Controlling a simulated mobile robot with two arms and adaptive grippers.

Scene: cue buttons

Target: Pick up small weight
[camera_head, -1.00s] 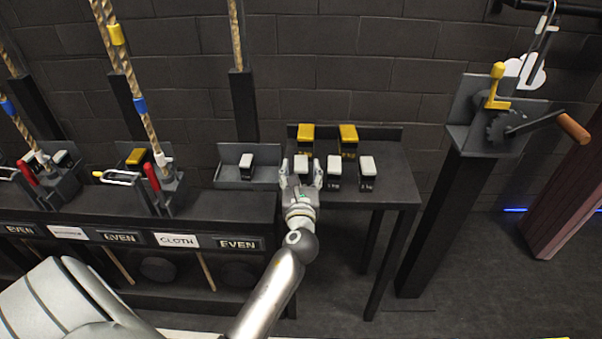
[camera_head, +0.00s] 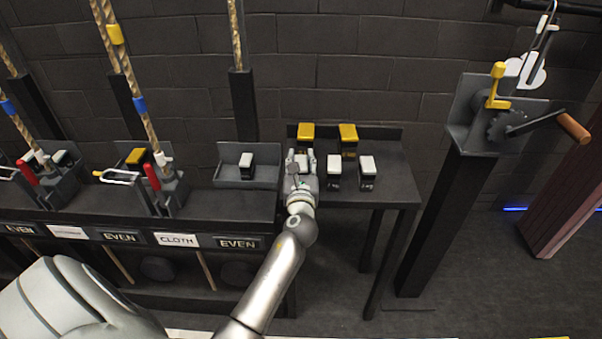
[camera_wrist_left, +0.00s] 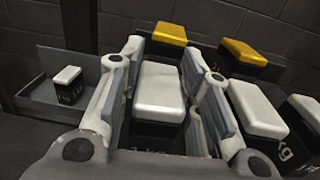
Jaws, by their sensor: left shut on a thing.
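My left gripper (camera_head: 300,157) is over the left part of the small dark table (camera_head: 392,190). In the left wrist view my left gripper (camera_wrist_left: 165,85) has its fingers on both sides of a small weight (camera_wrist_left: 160,92), black with a white top. It is shut on this weight, which the hand mostly hides in the head view. Two more white-topped weights, a nearer one (camera_head: 334,172) and a right one (camera_head: 367,174), stand to its right. My right gripper is not in view.
Two yellow-topped weights, a left one (camera_head: 306,133) and a right one (camera_head: 348,140), stand behind. A white-topped weight (camera_head: 246,166) sits in an open tray (camera_head: 229,178) at left. A crank mechanism (camera_head: 505,125) stands on a post at right.

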